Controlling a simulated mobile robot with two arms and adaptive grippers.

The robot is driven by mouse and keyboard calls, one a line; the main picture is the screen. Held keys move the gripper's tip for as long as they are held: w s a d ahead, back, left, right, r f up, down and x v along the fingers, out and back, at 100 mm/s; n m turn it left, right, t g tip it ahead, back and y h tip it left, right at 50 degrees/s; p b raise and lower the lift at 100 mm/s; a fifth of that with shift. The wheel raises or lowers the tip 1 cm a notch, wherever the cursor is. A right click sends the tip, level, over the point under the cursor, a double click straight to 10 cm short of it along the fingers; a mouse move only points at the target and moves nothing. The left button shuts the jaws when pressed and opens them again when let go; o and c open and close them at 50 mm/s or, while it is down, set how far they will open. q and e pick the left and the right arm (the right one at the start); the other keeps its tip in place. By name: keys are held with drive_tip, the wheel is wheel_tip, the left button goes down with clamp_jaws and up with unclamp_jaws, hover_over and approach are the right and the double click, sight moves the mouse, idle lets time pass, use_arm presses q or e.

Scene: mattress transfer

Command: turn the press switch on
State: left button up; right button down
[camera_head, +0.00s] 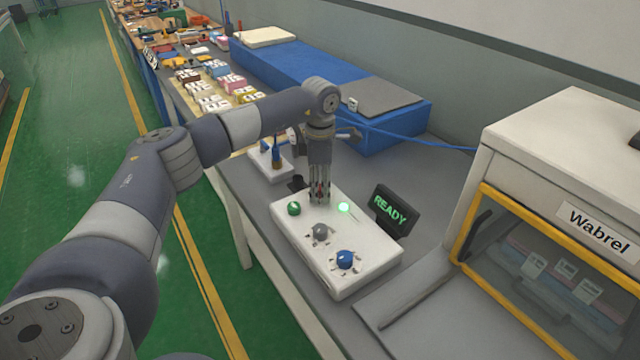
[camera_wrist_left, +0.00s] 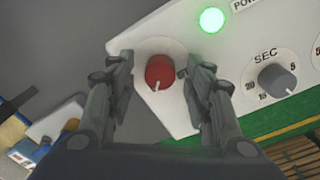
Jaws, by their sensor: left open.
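A white control panel (camera_head: 370,262) lies on the grey bench. In the left wrist view, a red knob (camera_wrist_left: 160,72) with a white mark sits at one end of the panel. My left gripper (camera_head: 319,194) points down over that end. Its open fingers stand on both sides of the red knob, and I cannot tell whether they touch it. In the head view the gripper mostly hides the red knob. A green light (camera_head: 343,207) is lit on the panel; it also shows in the left wrist view (camera_wrist_left: 211,20). My right gripper is out of view.
The panel has a green knob (camera_head: 293,208), a grey knob (camera_head: 320,231) and a blue knob (camera_head: 345,259). A lit READY sign (camera_head: 391,210) stands behind it. A Wabrel machine (camera_head: 550,130) stands at right. A blue mattress-shaped block (camera_head: 290,72) lies behind.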

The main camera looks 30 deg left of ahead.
sight(320, 189)
use_arm(q)
wheel_tip(320, 189, up, 12)
drive_tip(key=shift+s+d, duration=0.15)
drive_tip(key=shift+s, duration=0.05)
idle(0.6)
